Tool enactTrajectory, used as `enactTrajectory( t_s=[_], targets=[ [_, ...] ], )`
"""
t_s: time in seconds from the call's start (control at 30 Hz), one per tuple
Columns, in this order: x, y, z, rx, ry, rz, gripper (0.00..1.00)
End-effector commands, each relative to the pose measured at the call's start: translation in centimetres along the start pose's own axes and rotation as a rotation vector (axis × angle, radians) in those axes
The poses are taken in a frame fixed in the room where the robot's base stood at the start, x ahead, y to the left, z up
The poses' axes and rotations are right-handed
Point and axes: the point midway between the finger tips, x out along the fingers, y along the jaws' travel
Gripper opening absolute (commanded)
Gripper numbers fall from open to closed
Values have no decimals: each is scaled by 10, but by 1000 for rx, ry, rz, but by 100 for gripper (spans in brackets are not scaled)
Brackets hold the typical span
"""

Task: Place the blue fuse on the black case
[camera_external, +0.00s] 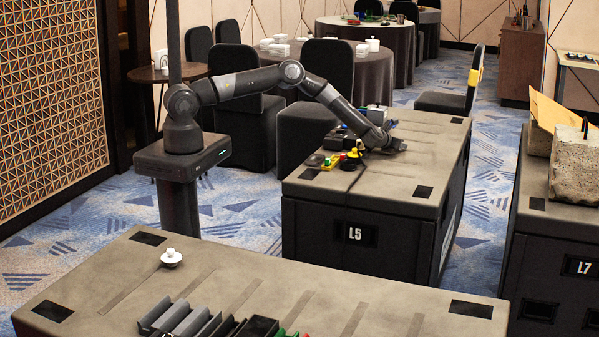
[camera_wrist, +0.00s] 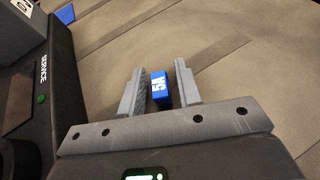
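In the wrist view a blue fuse (camera_wrist: 158,90) with white "5A" lettering lies between the two fingers of my gripper (camera_wrist: 160,87). It is close to the left finger, and a narrow gap seems to show on the right. In the external view my gripper (camera_external: 392,146) is low over the table marked L5 (camera_external: 408,172); its fingers and the fuse are too small to make out there. A dark housing (camera_wrist: 55,75) marked "SERVICE", with a green button, stands at the left of the wrist view. I cannot tell whether it is the black case.
A second blue object (camera_wrist: 66,14) and a grey box (camera_wrist: 20,25) are at the upper left of the wrist view. Black, yellow and red items (camera_external: 345,158) crowd the table left of my gripper. A white box (camera_external: 377,114) stands behind. The tabletop's right side is clear.

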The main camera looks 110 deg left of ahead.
Motion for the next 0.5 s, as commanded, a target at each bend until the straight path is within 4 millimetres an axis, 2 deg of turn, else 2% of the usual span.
enactTrajectory(
  t_s=[0.33, 0.5],
  targets=[
    [-1, 0, 3, 0, 0, 0, 35],
    [-15, -1, 3, 2, 1, -2, 35]
  ],
)
